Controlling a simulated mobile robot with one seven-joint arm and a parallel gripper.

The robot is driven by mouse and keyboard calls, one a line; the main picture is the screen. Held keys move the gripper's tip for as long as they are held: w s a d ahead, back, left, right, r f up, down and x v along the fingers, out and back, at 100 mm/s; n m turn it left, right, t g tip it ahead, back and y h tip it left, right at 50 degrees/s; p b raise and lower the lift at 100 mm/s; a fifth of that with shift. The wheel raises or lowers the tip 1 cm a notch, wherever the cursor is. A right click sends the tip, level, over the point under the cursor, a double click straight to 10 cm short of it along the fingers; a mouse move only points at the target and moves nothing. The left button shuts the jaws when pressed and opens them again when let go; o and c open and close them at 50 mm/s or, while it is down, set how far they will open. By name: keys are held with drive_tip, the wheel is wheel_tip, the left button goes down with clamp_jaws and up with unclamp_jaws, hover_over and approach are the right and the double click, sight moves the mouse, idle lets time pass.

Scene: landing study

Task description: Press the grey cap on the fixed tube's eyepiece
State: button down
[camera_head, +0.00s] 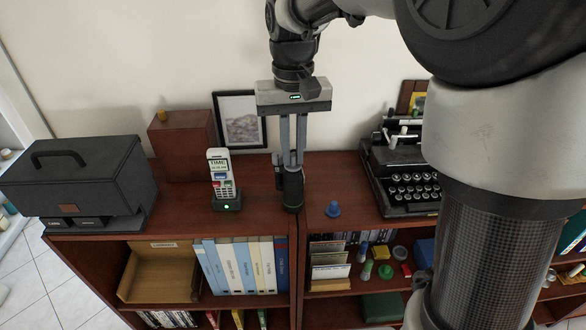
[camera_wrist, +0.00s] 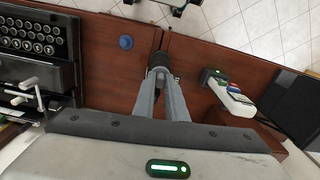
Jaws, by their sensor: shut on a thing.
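The fixed tube (camera_head: 293,190) is a dark upright cylinder with a thin green line near its base, standing at the front edge of the brown shelf top. My gripper (camera_head: 292,166) points straight down over it, its two long grey fingers close together at the tube's top end. In the wrist view my gripper (camera_wrist: 160,72) closes on something small at the dark tube (camera_wrist: 159,59). The grey cap is mostly hidden between the fingertips; I cannot tell whether it is seated on the eyepiece or just above it.
A cordless phone in its dock (camera_head: 222,180) stands close left of the tube. A blue knob-like piece (camera_head: 333,209) lies to the right, before a black typewriter (camera_head: 405,180). A picture frame (camera_head: 240,119) leans behind. A dark case (camera_head: 75,180) sits far left.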

sight(294, 155)
drive_tip(key=shift+f, duration=0.4)
idle(0.7)
drive_tip(key=c, duration=1.7)
unclamp_jaws()
wheel_tip(294, 155, up, 18)
drive_tip(key=shift+s+f+p, duration=0.1)
drive_tip(key=shift+f+p, duration=0.15)
drive_tip(key=shift+p, duration=0.25)
drive_tip(key=s+d+f+t, duration=0.2)
drive_tip(key=s+d+f, duration=0.1)
drive_tip(key=s, duration=0.3)
drive_tip(key=s+d+f+t, duration=0.1)
drive_tip(key=s+d+f, duration=0.3)
drive_tip(key=s, duration=0.2)
drive_tip(key=s+d+f+m+t, duration=0.1)
drive_tip(key=s+d+f+t, duration=0.1)
drive_tip(key=s, duration=0.4)
drive_tip(key=shift+d+f+t, duration=0.15)
drive_tip(key=shift+d+f, duration=0.3)
drive_tip(key=shift+f, duration=0.25)
drive_tip(key=shift+d+f+t, duration=0.15)
drive_tip(key=shift+d+f, duration=0.25)
drive_tip(key=shift+f, duration=0.25)
